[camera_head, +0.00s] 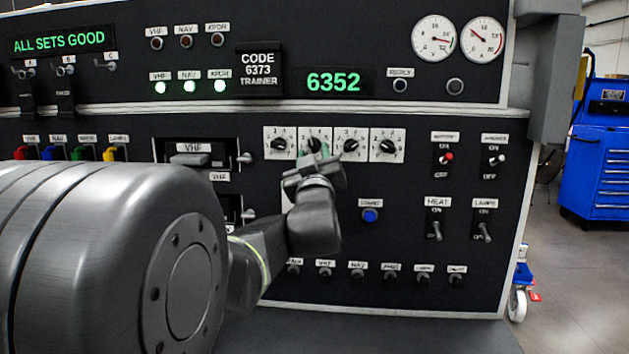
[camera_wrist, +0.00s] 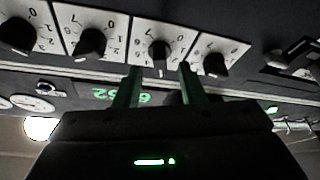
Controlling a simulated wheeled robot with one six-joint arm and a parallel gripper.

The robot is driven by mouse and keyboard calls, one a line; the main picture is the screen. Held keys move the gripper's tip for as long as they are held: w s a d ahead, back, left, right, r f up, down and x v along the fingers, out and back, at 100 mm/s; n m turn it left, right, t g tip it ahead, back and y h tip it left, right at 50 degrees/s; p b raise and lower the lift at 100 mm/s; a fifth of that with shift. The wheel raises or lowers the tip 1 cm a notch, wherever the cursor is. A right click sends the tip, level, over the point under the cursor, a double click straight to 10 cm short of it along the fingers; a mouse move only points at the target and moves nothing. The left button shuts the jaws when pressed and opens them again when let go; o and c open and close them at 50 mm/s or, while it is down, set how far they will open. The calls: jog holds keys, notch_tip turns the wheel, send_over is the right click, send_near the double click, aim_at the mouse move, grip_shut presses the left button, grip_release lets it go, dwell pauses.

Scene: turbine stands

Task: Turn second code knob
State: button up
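Four code knobs sit on white dial plates in a row: the first (camera_head: 279,144), the second (camera_head: 314,144), the third (camera_head: 350,146) and the fourth (camera_head: 387,147). My gripper (camera_head: 318,158) is at the second knob and covers its lower part in the head view. In the wrist view, which is upside down, my gripper (camera_wrist: 161,72) is open, with its two green fingers apart. The second knob (camera_wrist: 160,54) lies between and just beyond the fingertips; I cannot tell whether they touch it. The green display (camera_head: 333,82) reads 6352. The code plate (camera_head: 260,70) reads 6373.
The third knob (camera_wrist: 90,43) and first knob (camera_wrist: 214,64) are close on either side of the fingers. A blue button (camera_head: 370,215) and several small lower knobs (camera_head: 358,274) are below. A VHF module (camera_head: 190,158) with a handle is to the left.

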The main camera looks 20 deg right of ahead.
jog(key=v, duration=1)
jog(key=shift+s+a+b, duration=0.2)
jog(key=shift+s+b, duration=0.15)
jog(key=shift+b, duration=0.05)
jog(key=shift+f, duration=0.15)
dwell(0.5)
